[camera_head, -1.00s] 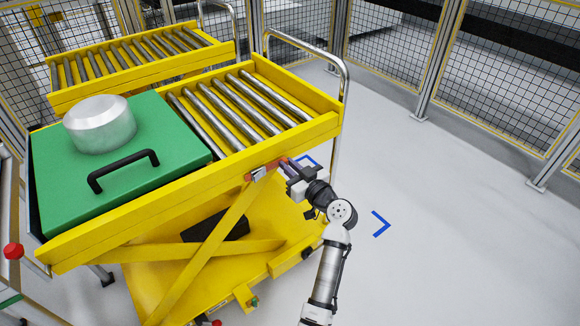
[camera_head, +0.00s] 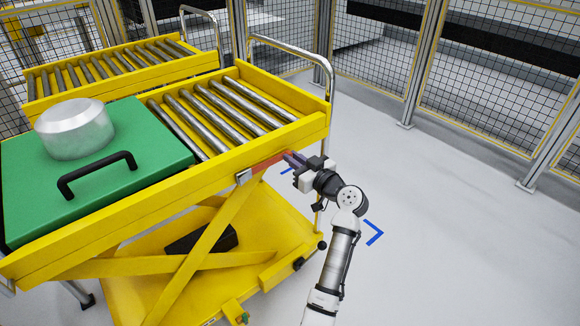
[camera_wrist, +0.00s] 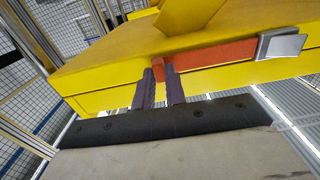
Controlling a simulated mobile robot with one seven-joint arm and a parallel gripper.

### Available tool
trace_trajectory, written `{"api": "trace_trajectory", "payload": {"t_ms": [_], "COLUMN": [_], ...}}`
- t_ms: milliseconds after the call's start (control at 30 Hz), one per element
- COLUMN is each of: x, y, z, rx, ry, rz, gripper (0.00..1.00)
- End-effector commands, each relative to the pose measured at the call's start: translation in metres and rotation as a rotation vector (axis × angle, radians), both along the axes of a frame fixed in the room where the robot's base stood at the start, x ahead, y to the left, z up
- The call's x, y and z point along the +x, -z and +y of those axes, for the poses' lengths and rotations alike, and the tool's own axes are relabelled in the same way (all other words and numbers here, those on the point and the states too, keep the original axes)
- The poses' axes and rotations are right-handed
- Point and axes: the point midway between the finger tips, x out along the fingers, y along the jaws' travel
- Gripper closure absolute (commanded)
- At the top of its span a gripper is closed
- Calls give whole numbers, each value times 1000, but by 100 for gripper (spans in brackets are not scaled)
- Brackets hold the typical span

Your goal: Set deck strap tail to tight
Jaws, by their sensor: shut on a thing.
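The deck strap tail is an orange-red strip (camera_head: 268,163) along the side of the yellow deck frame. It runs out of a silver buckle (camera_head: 243,177). My gripper (camera_head: 292,158) is at the strip's right end, beside the deck's side. In the wrist view the strap (camera_wrist: 215,56) runs leftward from the buckle (camera_wrist: 281,43) to my gripper's fingers (camera_wrist: 158,85). The fingers are shut on its free end, and a short orange piece shows between them. The strap looks straight along the frame.
The yellow lift cart carries rollers (camera_head: 230,108) and a green board (camera_head: 150,150) with a black handle (camera_head: 97,174) and a metal cylinder (camera_head: 75,128). A chrome push rail (camera_head: 328,70) rises at its right end. Open floor (camera_head: 440,220) lies to the right, before mesh fencing.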

Motion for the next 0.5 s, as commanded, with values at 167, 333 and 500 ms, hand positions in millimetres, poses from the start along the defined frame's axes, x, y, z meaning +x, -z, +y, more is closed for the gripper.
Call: {"api": "trace_trajectory", "payload": {"t_ms": [167,333,500], "x": [2,1,1], "y": [-3,-3,-2], "z": [-4,-4,-3], "rx": [0,0,0], "ry": [12,12,9], "rz": [-3,-4,-2], "gripper": [100,72,65]}}
